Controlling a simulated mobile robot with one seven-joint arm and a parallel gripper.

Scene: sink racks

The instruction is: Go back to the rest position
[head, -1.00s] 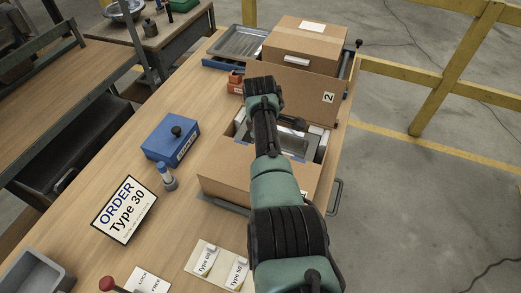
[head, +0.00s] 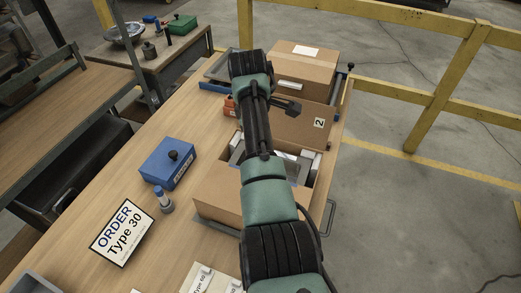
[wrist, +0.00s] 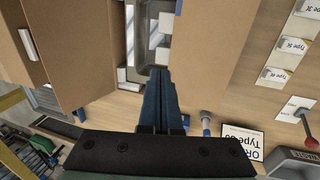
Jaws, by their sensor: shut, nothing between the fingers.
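My gripper (wrist: 158,74) shows in the wrist view as two dark blue fingers, closed together with nothing between them. It is above the open cardboard box (head: 213,199), and the fingertips overlap the box opening in that view. The box also shows in the wrist view (wrist: 205,45), with grey and white items inside. In the head view my arm reaches over this box and hides part of it. The fingers cannot be made out clearly there.
A closed carton (head: 303,70) stands at the back of the table. A blue box (head: 168,163) with a black knob, a blue-capped bottle (head: 163,200) and an order sign (head: 122,231) stand left of the open box. Yellow railing (head: 430,100) runs behind at right.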

